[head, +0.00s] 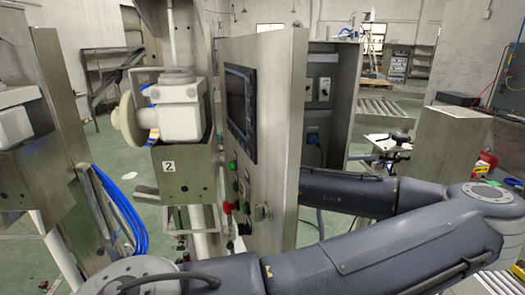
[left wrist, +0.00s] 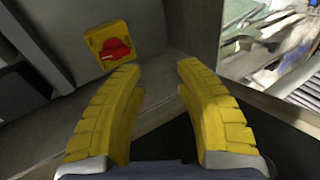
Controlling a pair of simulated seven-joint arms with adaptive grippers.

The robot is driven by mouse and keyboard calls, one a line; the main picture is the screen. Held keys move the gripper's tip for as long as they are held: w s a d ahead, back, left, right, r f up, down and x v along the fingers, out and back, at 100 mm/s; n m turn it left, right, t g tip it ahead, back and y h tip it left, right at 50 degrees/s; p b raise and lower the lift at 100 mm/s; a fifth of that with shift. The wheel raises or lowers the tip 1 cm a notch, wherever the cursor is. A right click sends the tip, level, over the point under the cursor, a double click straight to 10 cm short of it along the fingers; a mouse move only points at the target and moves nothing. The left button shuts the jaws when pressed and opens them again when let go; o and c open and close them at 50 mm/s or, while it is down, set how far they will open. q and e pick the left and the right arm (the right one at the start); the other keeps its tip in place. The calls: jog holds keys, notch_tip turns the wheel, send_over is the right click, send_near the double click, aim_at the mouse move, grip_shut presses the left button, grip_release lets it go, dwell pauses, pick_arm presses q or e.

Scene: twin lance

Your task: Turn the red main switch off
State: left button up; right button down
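The red main switch (left wrist: 115,49) is a red rotary handle on a yellow square plate (left wrist: 97,38), fixed to a grey surface. It shows at the upper left of the left wrist view, just beyond the left fingertip. My left gripper (left wrist: 160,68) has yellow ribbed fingers, spread apart with nothing between them. The switch lies ahead and to the left of the gap, and contact is not visible. In the head view my arm passes behind the open cabinet door (head: 285,150), which hides the gripper and the switch. My right gripper is not in view.
The door front carries a dark screen (head: 240,112), a red button (head: 226,207) and green buttons. A white machine unit (head: 180,105) stands left of the door. Behind is an open cabinet (head: 340,100) with sockets. A roller conveyor (head: 380,107) lies further back.

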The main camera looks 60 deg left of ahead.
pick_arm(q)
jog(key=d+r+n, duration=0.1)
jog(key=n, duration=0.4)
jog(key=d+r+n, duration=0.1)
jog(key=r+n, duration=0.1)
jog(key=n, duration=0.4)
jog(key=d+r+n, duration=0.1)
jog(key=n, duration=0.5)
jog(key=shift+d+r+t, duration=0.1)
jog(key=shift+r+t, duration=0.05)
jog(key=shift+t, duration=0.25)
